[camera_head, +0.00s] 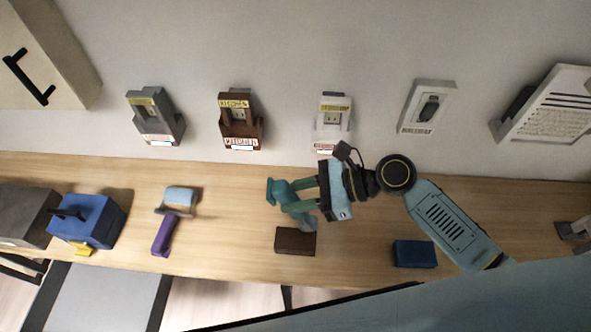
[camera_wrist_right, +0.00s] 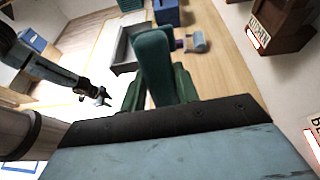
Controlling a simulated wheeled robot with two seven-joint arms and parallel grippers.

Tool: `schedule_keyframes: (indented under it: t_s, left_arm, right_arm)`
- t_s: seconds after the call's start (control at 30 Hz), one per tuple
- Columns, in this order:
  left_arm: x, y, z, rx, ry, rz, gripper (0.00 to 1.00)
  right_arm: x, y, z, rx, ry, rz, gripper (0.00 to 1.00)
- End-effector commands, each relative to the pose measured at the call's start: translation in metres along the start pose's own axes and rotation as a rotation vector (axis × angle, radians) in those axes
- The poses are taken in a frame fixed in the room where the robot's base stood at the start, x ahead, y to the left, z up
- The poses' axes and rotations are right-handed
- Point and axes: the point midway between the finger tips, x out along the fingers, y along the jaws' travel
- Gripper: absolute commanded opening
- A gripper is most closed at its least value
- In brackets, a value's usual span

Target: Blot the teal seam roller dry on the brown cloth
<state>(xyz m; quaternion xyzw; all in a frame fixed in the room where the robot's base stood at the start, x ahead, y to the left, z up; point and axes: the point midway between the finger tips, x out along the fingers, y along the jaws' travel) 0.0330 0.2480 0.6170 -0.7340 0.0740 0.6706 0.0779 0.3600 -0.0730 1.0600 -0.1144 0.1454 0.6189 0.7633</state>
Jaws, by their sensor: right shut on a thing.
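My right gripper (camera_head: 291,196) is shut on the teal seam roller (camera_head: 272,191), which sticks out past its fingertips over the table. In the right wrist view the teal seam roller (camera_wrist_right: 153,62) stands between the green fingers. The brown cloth (camera_head: 295,241) is a small dark brown block-like pad near the table's front edge, just below the gripper in the head view. A grey-blue part shows beside its upper edge; whether it touches is unclear. My left gripper (camera_wrist_right: 97,93) shows small at the left of the right wrist view; its finger opening is too small to judge.
A dark blue pad (camera_head: 415,254) lies right of the brown cloth. A purple-handled roller (camera_head: 163,235), a blue box (camera_head: 88,220) and a dark grey box (camera_head: 25,215) are on the left. Several switch and socket units line the wall. Table (camera_head: 235,195) is bare between the rollers.

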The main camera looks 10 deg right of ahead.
Motion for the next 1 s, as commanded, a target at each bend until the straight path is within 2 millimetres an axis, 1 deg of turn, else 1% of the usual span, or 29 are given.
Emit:
schedule_keyframes:
  t_s: [0.03, 0.2, 0.53, 0.73, 0.8, 1.0]
  left_arm:
    - [-0.005, -0.001, -0.002, 0.0, 0.003, 0.0, 0.36]
    - [-0.008, -0.001, -0.004, 0.0, 0.006, -0.001, 0.36]
    - [-0.008, -0.001, -0.002, 0.0, 0.002, -0.001, 0.36]
    - [-0.02, -0.001, -0.001, 0.0, -0.001, -0.001, 0.36]
    - [-0.01, -0.001, 0.0, 0.0, -0.001, -0.001, 0.36]
    - [0.005, -0.001, 0.002, 0.0, -0.001, -0.001, 0.36]
  right_arm:
    - [-0.003, 0.002, 0.001, 0.018, -0.022, -0.032, 0.08]
    - [-0.007, 0.001, -0.003, 0.033, -0.057, -0.094, 0.08]
    - [-0.007, 0.0, -0.004, 0.032, -0.06, -0.098, 0.08]
    - [-0.009, 0.0, -0.002, 0.035, -0.059, -0.096, 0.08]
    - [-0.004, 0.0, -0.013, 0.033, -0.059, -0.096, 0.08]
    - [0.005, 0.0, -0.038, 0.034, -0.06, -0.096, 0.08]
